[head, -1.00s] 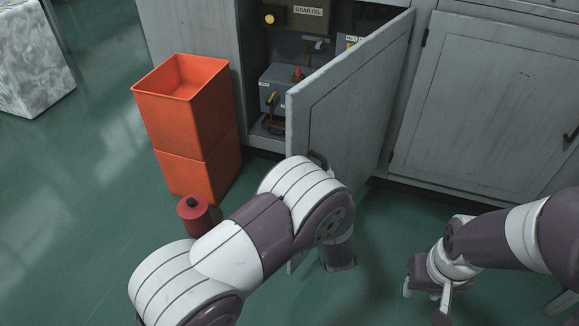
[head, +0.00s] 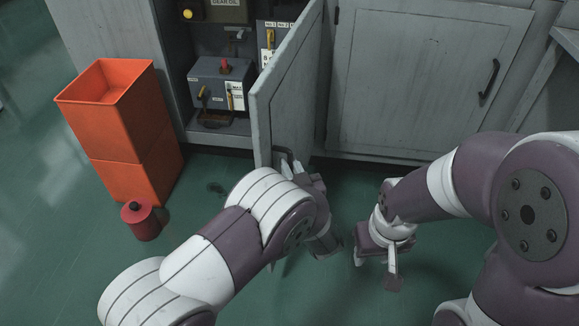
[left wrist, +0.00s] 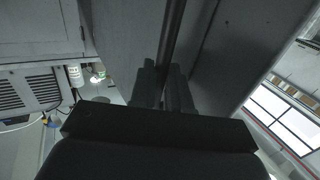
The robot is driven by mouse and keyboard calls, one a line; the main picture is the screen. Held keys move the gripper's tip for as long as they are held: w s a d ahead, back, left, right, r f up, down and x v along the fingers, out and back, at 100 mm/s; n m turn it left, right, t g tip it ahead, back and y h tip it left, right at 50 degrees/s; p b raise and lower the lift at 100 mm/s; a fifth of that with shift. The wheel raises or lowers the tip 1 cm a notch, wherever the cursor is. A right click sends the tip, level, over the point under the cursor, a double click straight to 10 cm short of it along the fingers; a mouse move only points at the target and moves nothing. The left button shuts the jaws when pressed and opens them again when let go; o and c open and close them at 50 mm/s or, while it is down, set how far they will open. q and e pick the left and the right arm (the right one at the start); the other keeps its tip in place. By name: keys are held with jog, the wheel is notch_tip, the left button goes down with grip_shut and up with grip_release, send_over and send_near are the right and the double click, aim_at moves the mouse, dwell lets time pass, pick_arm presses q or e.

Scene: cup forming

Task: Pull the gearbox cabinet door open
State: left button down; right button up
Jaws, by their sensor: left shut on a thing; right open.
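The gearbox cabinet door (head: 289,95) is grey and stands wide open, swung out toward me and hinged on its right side. My left gripper (head: 293,167) is at the door's outer face, shut on its dark handle; my arm partly hides this in the head view. In the left wrist view, the two fingers (left wrist: 166,88) close around the dark handle bar (left wrist: 172,45). Inside the cabinet, a grey gearbox (head: 220,84) with a red knob and a yellow lever shows. My right gripper (head: 376,275) is open and empty, above the floor to the right.
Stacked orange bins (head: 125,130) stand left of the cabinet opening, with a red can (head: 140,221) in front of them. A closed grey cabinet door (head: 425,75) with a dark handle is on the right. Green floor (head: 60,260) is clear at left.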

pick_arm(q)
jog(key=c, duration=1.2)
grip_release()
jog(key=shift+w+d+r, duration=0.25)
jog(key=shift+w+r, duration=0.1)
jog(key=shift+r, duration=0.05)
jog(key=shift+w+f, duration=0.15)
jog(key=shift+f, duration=0.1)
jog(key=p+v, duration=0.3)
jog(key=v, duration=0.9)
jog(key=shift+s, duration=0.4)
pick_arm(e)
notch_tip(320, 180, up, 3)
jog(key=shift+w+r, duration=0.1)
jog(key=shift+w, duration=0.05)
